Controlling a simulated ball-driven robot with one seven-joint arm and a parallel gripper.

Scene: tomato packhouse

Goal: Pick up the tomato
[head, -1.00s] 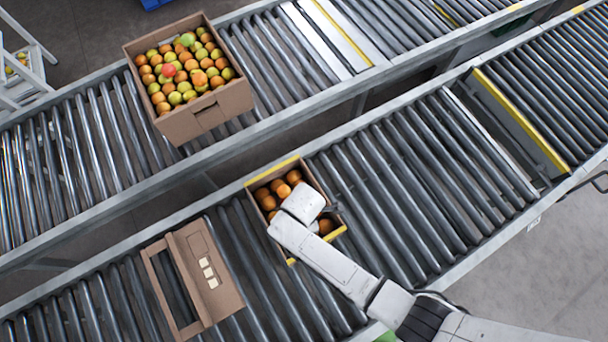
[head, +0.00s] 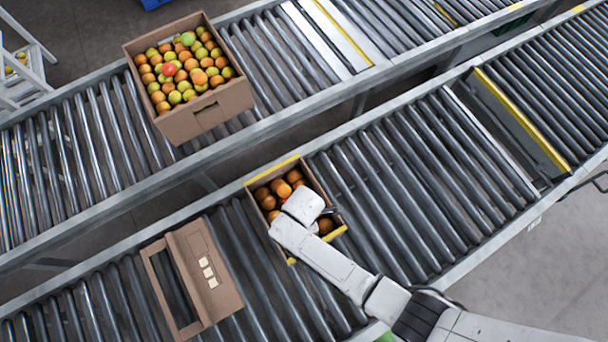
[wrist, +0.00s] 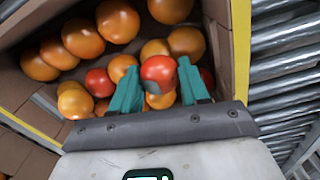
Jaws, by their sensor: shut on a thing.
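In the wrist view my gripper (wrist: 160,88) reaches down into a small cardboard box with its two green fingers on either side of a red tomato (wrist: 158,70). The fingers are shut on this tomato. Several orange and red tomatoes (wrist: 82,38) lie around it in the box. In the head view the box (head: 259,179), with yellow edges, sits on the near roller conveyor. My wrist covers the right part of the box, and the held tomato and the fingertips are hidden there.
An open, empty-looking cardboard box (head: 226,296) stands left of it on the near conveyor (head: 420,180). A large box (head: 215,112) full of mixed tomatoes stands on the far conveyor. The rollers right of the small box are clear.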

